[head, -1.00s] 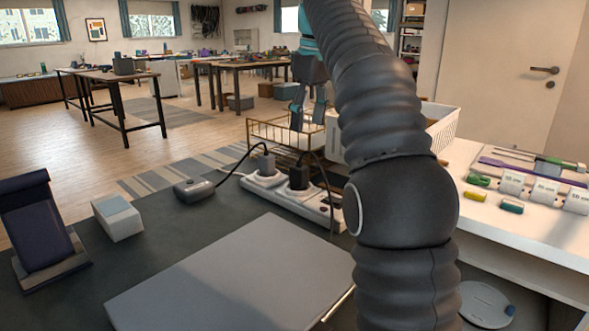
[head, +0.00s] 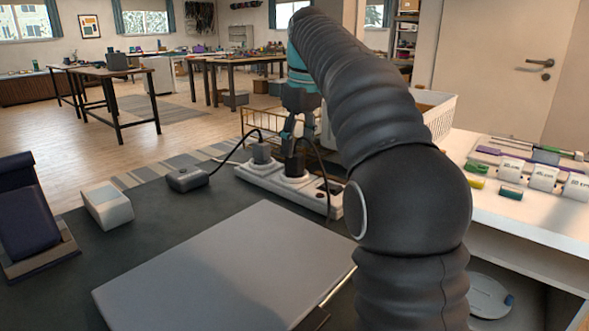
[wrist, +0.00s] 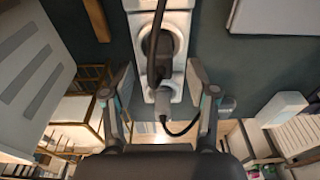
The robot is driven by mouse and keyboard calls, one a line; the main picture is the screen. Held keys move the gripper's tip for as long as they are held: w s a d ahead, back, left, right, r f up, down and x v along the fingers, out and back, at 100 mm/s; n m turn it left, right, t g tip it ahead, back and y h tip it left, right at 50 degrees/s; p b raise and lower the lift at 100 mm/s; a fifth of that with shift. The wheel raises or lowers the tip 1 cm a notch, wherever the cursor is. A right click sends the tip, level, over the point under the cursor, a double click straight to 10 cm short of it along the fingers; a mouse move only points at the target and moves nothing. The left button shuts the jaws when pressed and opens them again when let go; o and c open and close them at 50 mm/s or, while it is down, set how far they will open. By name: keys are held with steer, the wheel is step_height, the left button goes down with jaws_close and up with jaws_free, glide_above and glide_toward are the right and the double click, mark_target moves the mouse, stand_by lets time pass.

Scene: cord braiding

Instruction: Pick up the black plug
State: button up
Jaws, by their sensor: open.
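The black plug (head: 295,167) stands upright in a socket of the white power strip (head: 326,204), with its black cord rising from it. In the wrist view the plug (wrist: 160,52) lies between the two fingers. My gripper (head: 297,135) is open and comes down from above, its fingertips close over the plug's top. In the wrist view my gripper (wrist: 160,78) has one finger on each side of the plug, with visible gaps. In the head view the fingers partly cover the plug's upper part.
A large grey panel (head: 225,265) lies in front. A white box (head: 108,205) and a dark stand (head: 28,215) are at left. A wire basket (head: 255,125) is behind.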

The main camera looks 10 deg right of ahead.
mark_target(295, 153)
steer(key=f, duration=0.3)
steer(key=f+b, duration=0.1)
steer(key=shift+w+a+f, duration=0.2)
steer(key=shift+w+a, duration=0.1)
steer(key=shift+w, duration=0.05)
jaws_close()
